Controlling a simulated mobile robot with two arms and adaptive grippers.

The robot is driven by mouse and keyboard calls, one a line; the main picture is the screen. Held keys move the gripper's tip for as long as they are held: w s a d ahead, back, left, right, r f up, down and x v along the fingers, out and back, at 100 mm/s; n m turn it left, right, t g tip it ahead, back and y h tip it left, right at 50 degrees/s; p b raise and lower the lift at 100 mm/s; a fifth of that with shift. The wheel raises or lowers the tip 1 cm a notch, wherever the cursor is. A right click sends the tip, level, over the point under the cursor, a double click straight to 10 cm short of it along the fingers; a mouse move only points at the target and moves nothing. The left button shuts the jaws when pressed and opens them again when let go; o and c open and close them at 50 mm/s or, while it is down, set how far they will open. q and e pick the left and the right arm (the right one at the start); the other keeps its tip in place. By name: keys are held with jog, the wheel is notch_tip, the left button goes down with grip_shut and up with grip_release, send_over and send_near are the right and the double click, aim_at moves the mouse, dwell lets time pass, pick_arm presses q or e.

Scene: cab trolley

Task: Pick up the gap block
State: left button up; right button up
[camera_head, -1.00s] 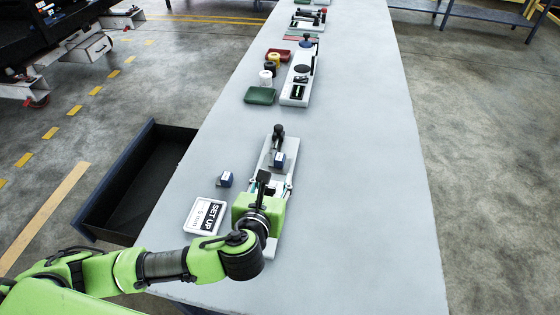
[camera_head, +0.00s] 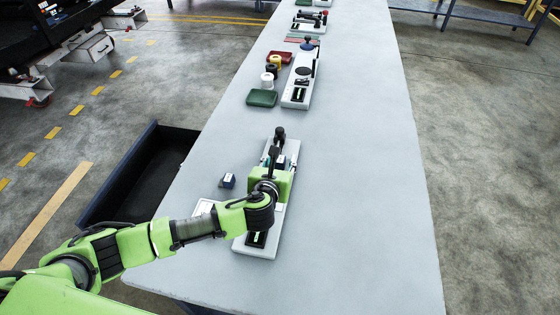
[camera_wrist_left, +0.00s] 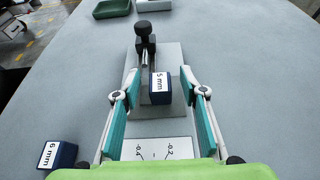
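In the left wrist view a dark blue gap block (camera_wrist_left: 160,88) with a white "5 mm" label sits on the light fixture plate (camera_wrist_left: 172,58). My left gripper (camera_wrist_left: 157,77) is open, with one teal-padded finger on each side of the block and gaps between. In the head view the left gripper (camera_head: 279,165) is over the fixture and mostly hides that block. A second dark blue block (camera_wrist_left: 60,155), labelled "6 mm", stands on the table left of the fixture; it also shows in the head view (camera_head: 228,181). My right gripper is not in view.
A black-knobbed lever (camera_wrist_left: 144,38) stands just beyond the 5 mm block. A sign card (camera_head: 202,207) lies partly hidden behind my left arm. An open dark drawer (camera_head: 140,175) juts out at the table's left. The table (camera_head: 365,160) right of the fixture is clear.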

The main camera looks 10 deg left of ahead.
pick_arm(q)
jog(key=shift+w+f, duration=0.1)
jog(key=shift+w, duration=0.1)
grip_shut()
